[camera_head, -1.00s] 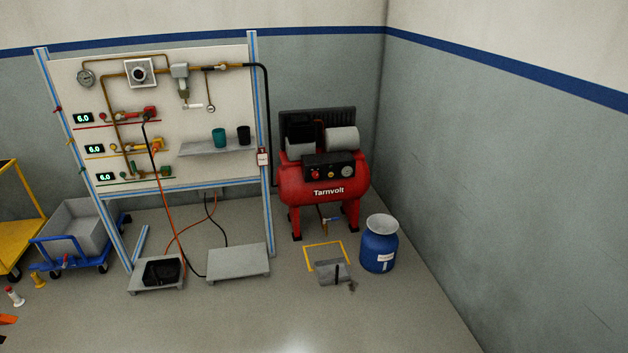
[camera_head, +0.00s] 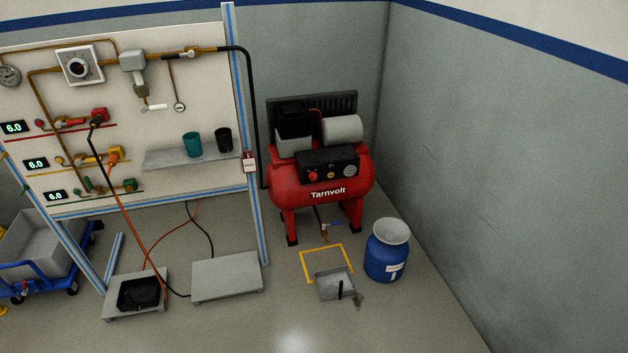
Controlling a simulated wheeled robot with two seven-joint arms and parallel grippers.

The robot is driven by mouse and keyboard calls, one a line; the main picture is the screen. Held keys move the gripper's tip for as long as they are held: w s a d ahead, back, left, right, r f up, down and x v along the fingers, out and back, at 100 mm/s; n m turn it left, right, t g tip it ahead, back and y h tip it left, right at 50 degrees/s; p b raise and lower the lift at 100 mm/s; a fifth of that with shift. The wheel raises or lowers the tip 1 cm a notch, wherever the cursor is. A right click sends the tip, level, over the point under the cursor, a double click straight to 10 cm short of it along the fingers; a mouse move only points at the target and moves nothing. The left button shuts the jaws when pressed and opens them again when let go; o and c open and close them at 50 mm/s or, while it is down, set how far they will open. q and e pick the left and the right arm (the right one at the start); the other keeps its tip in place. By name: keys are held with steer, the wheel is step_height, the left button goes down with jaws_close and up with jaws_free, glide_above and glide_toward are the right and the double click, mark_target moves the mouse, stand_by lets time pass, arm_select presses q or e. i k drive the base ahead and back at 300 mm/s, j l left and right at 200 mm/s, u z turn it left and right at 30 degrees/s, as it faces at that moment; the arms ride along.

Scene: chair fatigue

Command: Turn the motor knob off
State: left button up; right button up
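The red Tarnvolt compressor (camera_head: 322,190) stands on the floor against the back wall, right of the board. Its dark control panel (camera_head: 328,165) faces me and carries a red knob (camera_head: 313,176), a second small dark control (camera_head: 331,174) and a round gauge (camera_head: 349,171). Which of these is the motor knob, and how it is set, is too small to tell. Neither of my grippers is in the head view.
The pipe board (camera_head: 110,140) on its blue-edged frame stands left of the compressor. A blue drum (camera_head: 386,255), a grey tray (camera_head: 336,285) and a yellow floor outline (camera_head: 305,265) lie in front of the compressor. Two low platforms (camera_head: 228,276) (camera_head: 120,312) sit below the board. Floor at lower right is clear.

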mark_target(313, 175)
steer(key=i+l, duration=1.4)
steer(key=l, duration=0.2)
